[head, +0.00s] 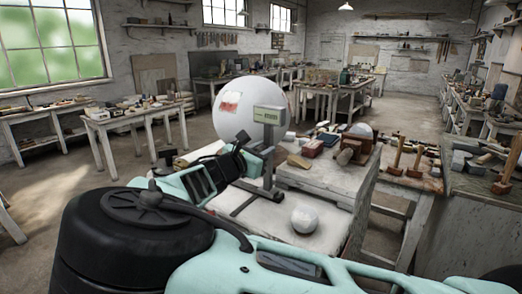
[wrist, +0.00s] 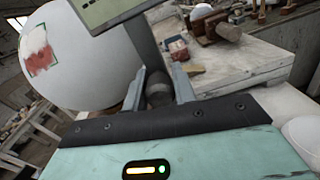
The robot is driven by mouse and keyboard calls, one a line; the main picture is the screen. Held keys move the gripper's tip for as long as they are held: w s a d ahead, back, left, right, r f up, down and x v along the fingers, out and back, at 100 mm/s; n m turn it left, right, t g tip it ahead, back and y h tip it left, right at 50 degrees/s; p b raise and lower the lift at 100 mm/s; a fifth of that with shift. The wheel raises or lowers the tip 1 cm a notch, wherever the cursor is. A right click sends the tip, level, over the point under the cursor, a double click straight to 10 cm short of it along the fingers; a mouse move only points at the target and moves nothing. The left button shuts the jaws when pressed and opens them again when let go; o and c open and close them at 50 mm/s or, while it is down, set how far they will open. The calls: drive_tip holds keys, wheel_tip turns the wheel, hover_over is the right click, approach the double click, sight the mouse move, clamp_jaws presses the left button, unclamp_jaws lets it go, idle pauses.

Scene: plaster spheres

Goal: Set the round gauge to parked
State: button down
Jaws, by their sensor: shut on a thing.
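The gauge (head: 269,116) is a pale green box with a small display on an upright grey post, standing on the grey-white table (head: 232,232). Its box (wrist: 108,10) and post (wrist: 148,45) also show in the wrist view. I see no plainly round gauge, and the display is too small to read. My gripper (head: 257,151) reaches the post from the left. In the wrist view my gripper (wrist: 159,88) has its two fingers on either side of a dark round knob (wrist: 158,97) at the post, shut on it. The knob's lower part is hidden by my gripper body.
A large white sphere (head: 248,98) with a red patch stands just behind the gauge. A small white sphere (head: 304,219) lies on the table in front. Boxes, books and a wooden mallet (head: 349,153) lie to the right. Side benches (head: 137,122) carry tools.

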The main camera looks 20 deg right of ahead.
drive_tip(key=shift+s+d, duration=0.15)
drive_tip(key=shift+d, duration=0.05)
drive_tip(key=c, duration=1.1)
unclamp_jaws()
drive_tip(key=shift+s, duration=0.15)
drive_tip(key=shift+s+a+f, duration=0.1)
drive_tip(key=shift+a, duration=0.45)
drive_tip(key=b+v, duration=0.6)
drive_tip(key=v, duration=1)
drive_tip(key=shift+a, duration=0.2)
